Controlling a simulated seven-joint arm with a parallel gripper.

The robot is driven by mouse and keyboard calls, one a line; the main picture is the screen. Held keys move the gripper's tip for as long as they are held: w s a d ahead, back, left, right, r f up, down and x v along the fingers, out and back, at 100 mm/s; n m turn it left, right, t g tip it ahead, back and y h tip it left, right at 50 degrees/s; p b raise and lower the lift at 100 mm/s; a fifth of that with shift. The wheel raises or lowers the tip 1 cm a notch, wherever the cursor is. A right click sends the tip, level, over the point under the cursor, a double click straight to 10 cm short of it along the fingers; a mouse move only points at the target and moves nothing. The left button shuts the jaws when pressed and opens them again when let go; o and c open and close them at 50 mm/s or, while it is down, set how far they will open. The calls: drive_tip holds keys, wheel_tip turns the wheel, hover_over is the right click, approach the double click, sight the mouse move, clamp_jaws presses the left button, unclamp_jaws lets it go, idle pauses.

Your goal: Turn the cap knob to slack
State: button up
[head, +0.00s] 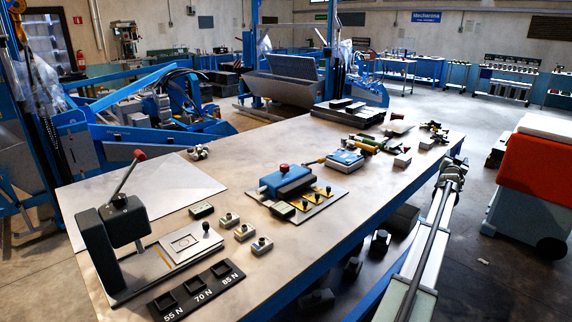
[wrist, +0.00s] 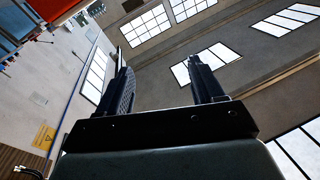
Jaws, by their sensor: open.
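Several knobs show on the workbench (head: 330,205) in the head view, and I cannot tell for sure which is the cap knob. A black ball knob (head: 206,228) stands at the right end of a pale plate with a small framed window (head: 184,243). Small grey blocks with dark round knobs (head: 243,231) stand to its right. A blue box (head: 286,180) carries a red knob (head: 284,168). No slack marking is readable. My gripper (wrist: 158,62) is open and empty in the wrist view, its two dark fingers apart, with windows and walls behind them and no knob near.
A dark press with a red-tipped lever (head: 122,221) stands at the bench's left end. A black three-pocket holder (head: 196,289) reads 55 N, 70 N, 85 N. Tools and a second blue box (head: 345,159) lie farther back.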

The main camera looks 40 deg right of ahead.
wheel_tip(320, 180, up, 13)
drive_tip(key=s+d+m+h, duration=0.1)
drive_tip(key=s+m, duration=0.1)
drive_tip(key=m, duration=0.1)
drive_tip(key=w+a+f+m+y, duration=0.15)
drive_tip(key=w+a+y, duration=0.25)
drive_tip(key=w, duration=0.6)
drive_tip(key=w+a+f+m+t+y, duration=0.1)
drive_tip(key=w+a+f+y, duration=0.3)
drive_tip(key=w, duration=0.6)
drive_tip(key=w+a+f+m+y, duration=0.1)
drive_tip(key=w+a+m+y, duration=0.3)
drive_tip(key=w, duration=0.6)
drive_tip(key=n+g+y, duration=0.2)
drive_tip(key=y, duration=0.9)
approach(285, 165)
drive_tip(key=x, duration=0.9)
